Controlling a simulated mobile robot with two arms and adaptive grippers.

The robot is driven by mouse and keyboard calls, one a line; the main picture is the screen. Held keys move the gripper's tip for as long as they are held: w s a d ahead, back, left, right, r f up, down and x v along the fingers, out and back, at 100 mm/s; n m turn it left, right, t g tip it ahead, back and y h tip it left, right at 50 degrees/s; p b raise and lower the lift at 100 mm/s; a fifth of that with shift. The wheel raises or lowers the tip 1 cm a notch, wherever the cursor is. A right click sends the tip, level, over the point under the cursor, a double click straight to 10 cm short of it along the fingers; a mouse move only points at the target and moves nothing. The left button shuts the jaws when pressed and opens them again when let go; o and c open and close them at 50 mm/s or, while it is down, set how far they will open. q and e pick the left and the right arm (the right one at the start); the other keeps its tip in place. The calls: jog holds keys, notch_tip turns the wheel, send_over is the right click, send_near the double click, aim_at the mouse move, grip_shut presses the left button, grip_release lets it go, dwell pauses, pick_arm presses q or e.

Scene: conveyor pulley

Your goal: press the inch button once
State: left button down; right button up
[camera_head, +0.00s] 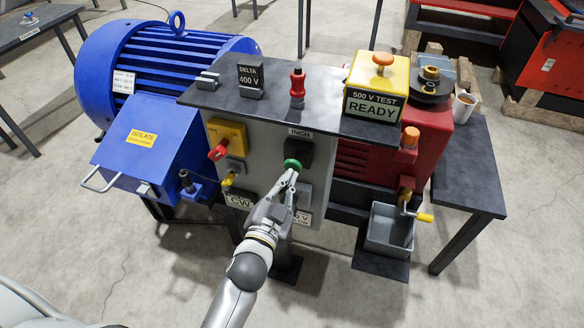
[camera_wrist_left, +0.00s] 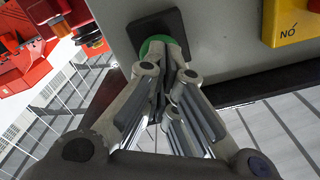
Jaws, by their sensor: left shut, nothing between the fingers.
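The green inch button (camera_head: 292,164) is on the front of the grey control panel (camera_head: 258,178), below the "INCH" label (camera_head: 300,133). My left gripper (camera_head: 288,178) is shut and empty, with its fingertips at the button. In the left wrist view the fingertips (camera_wrist_left: 165,62) cover the middle of the green button (camera_wrist_left: 150,44) on its dark plate (camera_wrist_left: 168,26). The fingertips look to be touching the button or very close to it; I cannot tell whether it is pressed in. My right gripper is not in view.
A yellow box with a red knob (camera_head: 225,142) is left of the button on the panel. A blue motor (camera_head: 150,60) stands at the left. A yellow "500 V TEST READY" box (camera_head: 377,85) sits on the shelf. A grey bin (camera_head: 390,230) is at the right.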

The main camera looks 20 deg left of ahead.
pick_arm(q)
jog(key=shift+s+a, duration=0.1)
jog(key=shift+s, duration=2.4)
jog(key=s+d+f+g, duration=0.1)
jog(key=s+f+g, duration=0.2)
jog(key=f, duration=0.8)
jog(key=s+f+n+g+h, duration=0.1)
jog(key=s+f+g, duration=0.25)
jog(key=f, duration=0.85)
jog(key=s+d+f+g, duration=0.15)
jog(key=s+f, duration=0.25)
jog(key=f, duration=0.7)
jog(key=s+a+f+n+g, duration=0.1)
jog(key=s+a+f+g, duration=0.3)
jog(key=s+f, duration=0.5)
jog(key=s+a+f+n+g+y, duration=0.1)
jog(key=s+a+f+g, duration=0.4)
jog(key=s+f, duration=0.5)
jog(key=s+a+n, duration=0.1)
jog(key=s+a, duration=0.1)
jog(key=s, duration=0.6)
jog(key=shift+s+f+y, duration=0.2)
jog(key=shift+s+y, duration=0.1)
jog(key=shift+s, duration=0.05)
